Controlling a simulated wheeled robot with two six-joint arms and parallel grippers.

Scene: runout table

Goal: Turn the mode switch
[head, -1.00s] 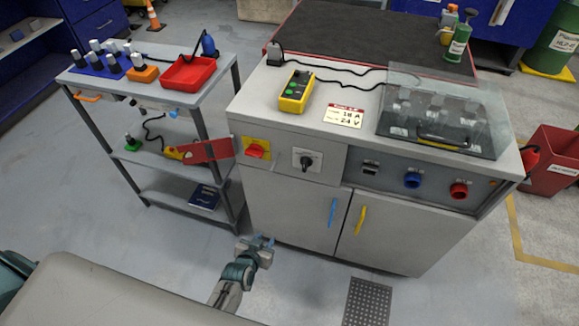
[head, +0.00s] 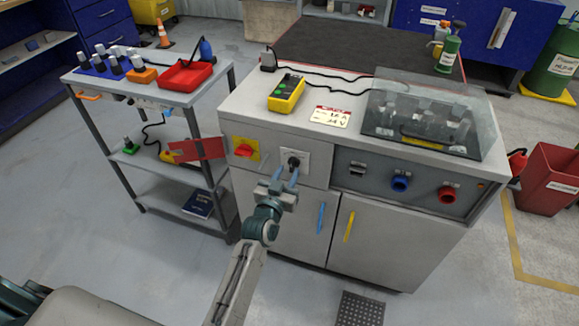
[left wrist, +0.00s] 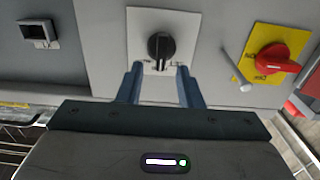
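The mode switch (head: 293,161) is a black rotary knob on a white square plate on the cabinet's front panel. I cannot tell whether the fingertips touch the plate. My right gripper is not in view.
A red rotary switch on a yellow plate (head: 245,149) sits left of the mode switch, with a red tag (head: 197,149) nearby. Blue (head: 400,183) and red (head: 447,193) sockets are to the right. A grey cart (head: 228,82) stands left.

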